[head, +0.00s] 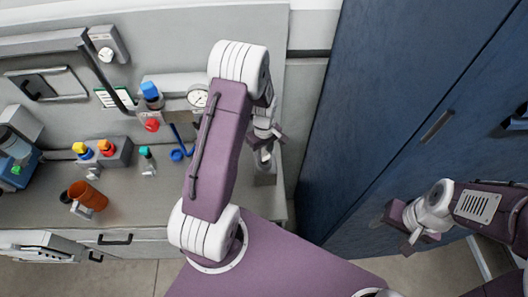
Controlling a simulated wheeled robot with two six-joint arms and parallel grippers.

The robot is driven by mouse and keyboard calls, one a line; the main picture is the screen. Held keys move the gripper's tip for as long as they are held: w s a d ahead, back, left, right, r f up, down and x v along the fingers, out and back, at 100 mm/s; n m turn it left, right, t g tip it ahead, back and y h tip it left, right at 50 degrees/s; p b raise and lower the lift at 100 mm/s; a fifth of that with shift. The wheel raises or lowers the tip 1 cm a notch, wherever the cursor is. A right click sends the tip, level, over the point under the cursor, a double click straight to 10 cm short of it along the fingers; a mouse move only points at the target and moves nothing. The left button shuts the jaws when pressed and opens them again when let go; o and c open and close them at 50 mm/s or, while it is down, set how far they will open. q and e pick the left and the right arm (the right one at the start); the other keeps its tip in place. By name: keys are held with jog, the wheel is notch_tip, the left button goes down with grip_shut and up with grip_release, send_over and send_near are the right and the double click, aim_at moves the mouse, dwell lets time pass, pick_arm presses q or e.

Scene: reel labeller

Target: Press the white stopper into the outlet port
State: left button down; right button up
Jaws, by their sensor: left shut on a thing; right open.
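My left gripper (268,140) is at the right end of the counter, pointing down and partly hidden by my own forearm. It is shut on a small white piece, which looks like the white stopper (266,154). The piece is just above or against a grey block (265,176) on the counter; I cannot tell whether they touch. The outlet port cannot be made out clearly. My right gripper (410,237) is open and empty, in front of the blue cabinet, far from the counter.
A unit with a dial gauge (198,97), a blue cap (150,91) and a red knob (152,125) stands left of my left arm. Bottles, an orange mug (92,197) and a grey holder (116,152) occupy the counter (140,212). A tall blue cabinet (385,90) stands right.

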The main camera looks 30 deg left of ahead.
pick_arm(q)
jog(key=shift+f+b, duration=0.75)
jog(key=shift+f, duration=0.45)
jog(key=shift+f, duration=0.4)
dwell(1.1)
jog(key=c, duration=1.3)
grip_release()
jog(key=shift+s, duration=0.1)
jog(key=o, duration=0.4)
jog(key=shift+c, duration=0.2)
notch_tip(320, 180, up, 9)
jog(key=shift+r+b, duration=0.1)
jog(key=shift+b, duration=0.6)
